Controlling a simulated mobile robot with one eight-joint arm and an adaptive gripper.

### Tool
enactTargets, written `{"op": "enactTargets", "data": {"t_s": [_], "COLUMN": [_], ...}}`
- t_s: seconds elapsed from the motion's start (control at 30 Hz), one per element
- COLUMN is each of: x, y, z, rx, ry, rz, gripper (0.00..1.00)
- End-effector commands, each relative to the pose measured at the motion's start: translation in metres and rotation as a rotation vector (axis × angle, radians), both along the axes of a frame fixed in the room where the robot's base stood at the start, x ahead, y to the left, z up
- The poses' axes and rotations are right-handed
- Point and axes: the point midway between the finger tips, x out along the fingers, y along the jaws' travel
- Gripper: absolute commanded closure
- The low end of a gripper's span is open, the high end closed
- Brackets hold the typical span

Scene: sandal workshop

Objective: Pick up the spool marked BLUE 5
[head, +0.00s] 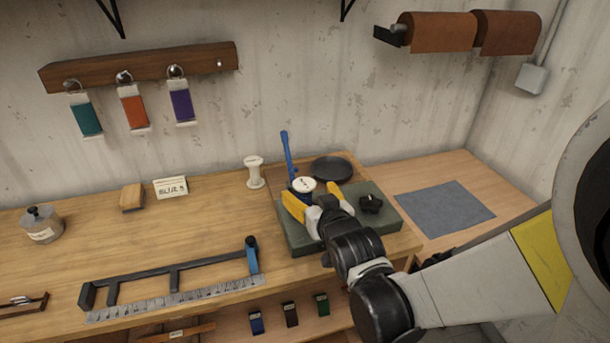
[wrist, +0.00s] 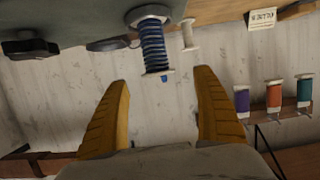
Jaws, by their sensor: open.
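No marking can be read on the spool. A card (head: 171,187) on the bench, left of the slab, appears to read BLUE 5. My gripper (head: 312,193) is open, with its yellow fingers around the spool's position in the head view. In the wrist view my gripper (wrist: 162,77) has the spool ahead, its top near the fingertip line. I see no contact.
A white spool (head: 254,172) stands to the left. The grey mat (head: 444,208) is bare.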

Motion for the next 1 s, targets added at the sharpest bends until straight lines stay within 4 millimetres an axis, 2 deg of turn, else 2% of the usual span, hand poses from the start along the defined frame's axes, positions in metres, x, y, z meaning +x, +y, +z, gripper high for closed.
{"op": "enactTargets", "data": {"t_s": [0.17,0.47,0.7,0.9,1.0], "x": [0.01,0.05,0.053,0.053,0.053], "y": [0.002,0.012,0.013,0.013,0.013], "z": [-0.004,-0.017,-0.016,-0.016,-0.016], "rx": [-0.001,0.0,0.0,0.0,0.0], "ry": [0.001,0.001,0.001,0.001,0.001], "rz": [-0.001,0.0,0.0,0.0,0.0], "gripper": [0.22,0.22,0.22,0.78,0.78]}}
